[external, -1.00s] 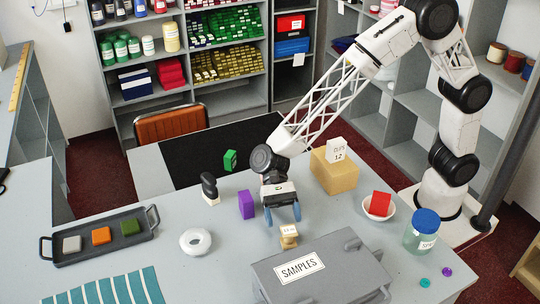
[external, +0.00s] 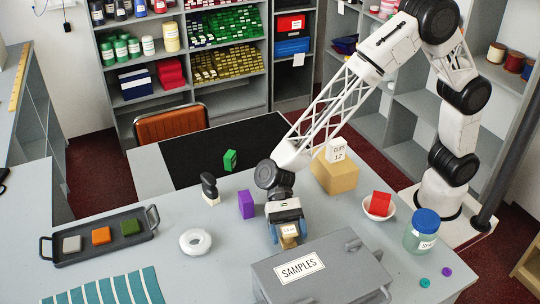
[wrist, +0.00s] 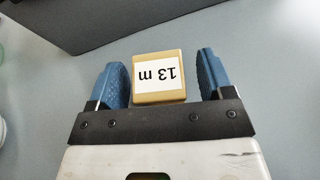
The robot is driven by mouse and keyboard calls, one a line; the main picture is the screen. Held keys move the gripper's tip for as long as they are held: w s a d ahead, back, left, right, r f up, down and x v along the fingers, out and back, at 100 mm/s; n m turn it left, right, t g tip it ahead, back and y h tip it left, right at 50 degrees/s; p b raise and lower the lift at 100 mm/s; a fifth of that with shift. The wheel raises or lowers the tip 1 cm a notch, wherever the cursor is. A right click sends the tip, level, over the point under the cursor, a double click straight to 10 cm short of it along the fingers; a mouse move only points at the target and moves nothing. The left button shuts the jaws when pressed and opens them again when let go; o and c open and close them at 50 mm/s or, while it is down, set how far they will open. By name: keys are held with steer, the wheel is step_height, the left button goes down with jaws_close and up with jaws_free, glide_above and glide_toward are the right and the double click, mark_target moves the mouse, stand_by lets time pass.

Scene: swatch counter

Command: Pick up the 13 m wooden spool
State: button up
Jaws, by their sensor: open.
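The wooden spool (external: 289,231) stands on the grey table just behind the samples case. In the wrist view the spool (wrist: 158,97) shows a tan square top with a white label reading "13 m", upside down. My gripper (external: 288,238) is over the spool. In the wrist view my gripper (wrist: 160,76) is open, with one blue finger on each side of the spool and a visible gap on both sides.
A grey case (external: 325,285) labelled "SAMPLES" lies close in front of the spool. A purple block (external: 246,204) and a white ring (external: 195,242) are to the left. A cardboard box (external: 335,178), a bowl with a red block (external: 380,205) and a jar (external: 420,235) are to the right.

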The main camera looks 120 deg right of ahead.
mark_target(289, 230)
stand_by(0.5)
steer(key=c, duration=1)
steer(key=shift+r, duration=0.15)
steer(key=shift+r, duration=4.9)
